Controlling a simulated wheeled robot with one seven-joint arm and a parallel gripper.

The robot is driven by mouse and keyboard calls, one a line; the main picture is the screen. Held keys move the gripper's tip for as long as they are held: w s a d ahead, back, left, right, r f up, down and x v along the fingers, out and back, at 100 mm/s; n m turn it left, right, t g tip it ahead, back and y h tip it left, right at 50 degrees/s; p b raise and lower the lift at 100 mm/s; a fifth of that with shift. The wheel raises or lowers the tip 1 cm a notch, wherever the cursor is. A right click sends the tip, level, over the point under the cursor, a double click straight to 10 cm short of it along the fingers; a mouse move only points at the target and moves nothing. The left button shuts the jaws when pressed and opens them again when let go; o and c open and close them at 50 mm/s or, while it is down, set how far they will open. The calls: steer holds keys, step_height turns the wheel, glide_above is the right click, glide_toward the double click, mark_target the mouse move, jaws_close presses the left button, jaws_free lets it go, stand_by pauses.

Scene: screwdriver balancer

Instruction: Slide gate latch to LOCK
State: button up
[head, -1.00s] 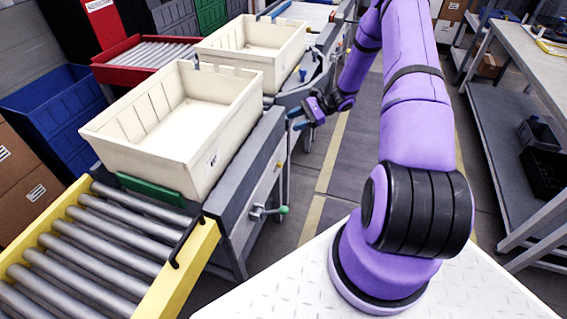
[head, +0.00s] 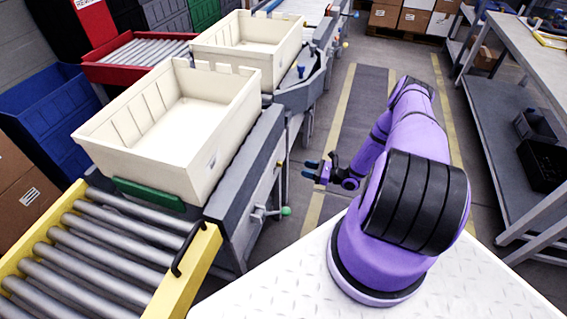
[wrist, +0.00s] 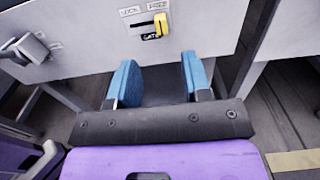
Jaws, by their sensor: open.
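The gate latch (wrist: 160,24) is a yellow slider in a dark slot on a grey panel, at the top of the wrist view. The slider is at the right end of the slot, under the FREE label (wrist: 159,6); the LOCK label (wrist: 130,11) is at the left. My gripper (wrist: 155,70) is open and empty, with two blue fingers pointing toward the panel below the latch, apart from it. In the head view my gripper (head: 311,170) is to the right of the conveyor's side.
A lever with a green knob (head: 285,211) sticks out of the conveyor's side; a grey clamp-like part (wrist: 30,47) shows left of the latch. A cream tote (head: 215,140) sits on the conveyor behind a green gate (head: 148,193). The floor aisle (head: 358,110) is clear.

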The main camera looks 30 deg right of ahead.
mark_target(280, 164)
steer(key=x, duration=1)
steer(key=shift+w+a, duration=0.25)
jaws_close()
steer(key=shift+a, duration=0.1)
